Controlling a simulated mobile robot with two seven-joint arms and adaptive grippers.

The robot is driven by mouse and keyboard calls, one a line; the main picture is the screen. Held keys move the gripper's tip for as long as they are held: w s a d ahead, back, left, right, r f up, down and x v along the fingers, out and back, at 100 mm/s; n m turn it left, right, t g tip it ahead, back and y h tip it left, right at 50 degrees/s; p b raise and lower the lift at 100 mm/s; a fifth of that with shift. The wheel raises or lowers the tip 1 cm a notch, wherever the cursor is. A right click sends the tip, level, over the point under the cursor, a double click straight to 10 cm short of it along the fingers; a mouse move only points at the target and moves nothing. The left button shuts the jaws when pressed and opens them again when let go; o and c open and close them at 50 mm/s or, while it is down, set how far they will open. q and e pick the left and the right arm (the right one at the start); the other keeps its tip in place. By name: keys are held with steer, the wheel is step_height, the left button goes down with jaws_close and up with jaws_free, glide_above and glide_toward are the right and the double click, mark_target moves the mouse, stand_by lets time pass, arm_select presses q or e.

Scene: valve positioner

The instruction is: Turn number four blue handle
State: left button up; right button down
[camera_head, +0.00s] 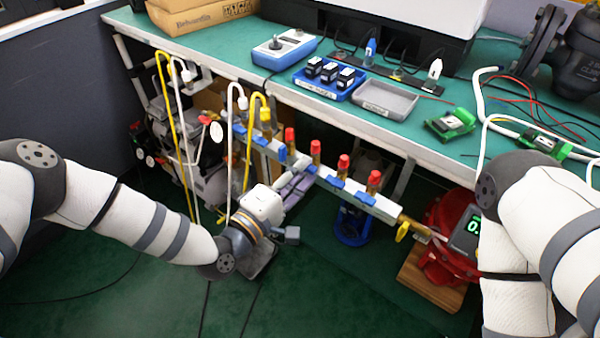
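A silver manifold pipe (326,178) runs along the table's front edge, sloping down to the right. It carries several red-capped fittings and several small blue handles. Blue handles show near the middle (310,169), further right (336,182) and near the right end (365,198). No numbers are readable, so I cannot tell which is number four. My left gripper (293,188) is just below and left of the manifold's middle, with its white body (262,204) in front. Its fingers are small and partly hidden; I see no clear contact. My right gripper is outside the picture.
The green table (425,160) holds a blue tray (330,81), a grey tray (385,98) and cables. Yellow and white hoses (250,140) rise at the manifold's left. A red device (448,212) stands on a wooden block (431,287) at right. The front floor is mostly clear.

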arm_select(q)
jaws_close()
steer(key=shift+m, duration=0.3)
steer(key=m+p, duration=0.2)
steer(key=m, duration=1.5)
steer(key=shift+p, duration=0.35)
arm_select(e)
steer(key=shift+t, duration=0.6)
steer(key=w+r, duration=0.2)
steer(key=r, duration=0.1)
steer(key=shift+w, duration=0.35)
arm_select(q)
steer(key=shift+s+m, duration=0.1)
steer(key=shift+m, duration=0.2)
